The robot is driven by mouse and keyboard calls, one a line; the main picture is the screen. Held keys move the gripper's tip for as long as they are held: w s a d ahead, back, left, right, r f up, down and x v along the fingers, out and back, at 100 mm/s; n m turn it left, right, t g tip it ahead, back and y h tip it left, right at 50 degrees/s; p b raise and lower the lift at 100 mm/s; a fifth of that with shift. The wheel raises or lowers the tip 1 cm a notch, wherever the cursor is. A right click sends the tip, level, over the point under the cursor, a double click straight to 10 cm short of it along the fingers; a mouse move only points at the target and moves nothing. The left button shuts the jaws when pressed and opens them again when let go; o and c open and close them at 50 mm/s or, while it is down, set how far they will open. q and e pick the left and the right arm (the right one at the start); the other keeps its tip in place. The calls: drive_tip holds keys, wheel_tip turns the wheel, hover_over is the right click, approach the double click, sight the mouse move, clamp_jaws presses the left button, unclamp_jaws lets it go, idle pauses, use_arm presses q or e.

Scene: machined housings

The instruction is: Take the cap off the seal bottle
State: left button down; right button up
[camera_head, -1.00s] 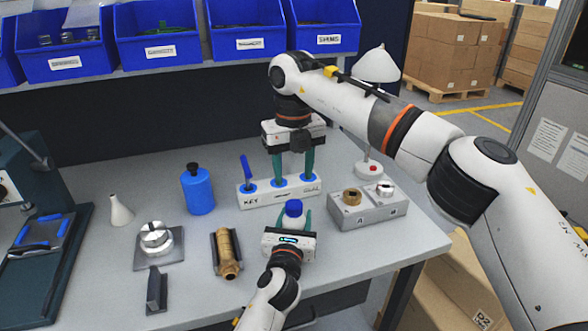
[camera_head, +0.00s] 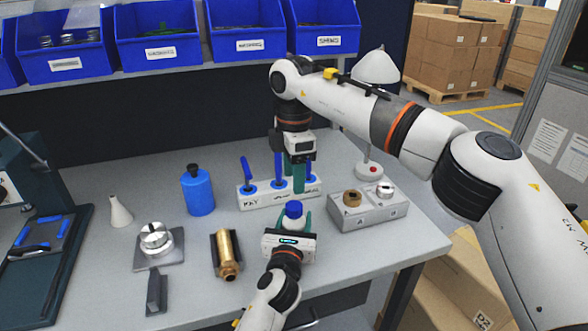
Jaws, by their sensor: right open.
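The seal bottle (camera_head: 294,224), white with a blue cap (camera_head: 293,209), stands upright at the front of the grey bench. The cap is on it. My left gripper (camera_head: 295,218) comes from below in the view and is shut around the white body, its green fingers at the sides. My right gripper (camera_head: 295,176) points down above and behind the bottle, in front of the KEY rack. Its green fingers are open and turned nearly edge-on, with nothing seen between them. The cap is free of the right fingers.
The KEY rack (camera_head: 265,200) with blue-handled tools stands close behind the bottle. A grey A/B block (camera_head: 368,214) is at its right. A brass cylinder (camera_head: 227,255) lies at its left. A blue bottle (camera_head: 198,192) and a white cone (camera_head: 120,212) stand farther left.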

sight(294, 205)
wheel_tip(294, 205, down, 7)
drive_tip(key=shift+f, duration=0.2)
idle(0.3)
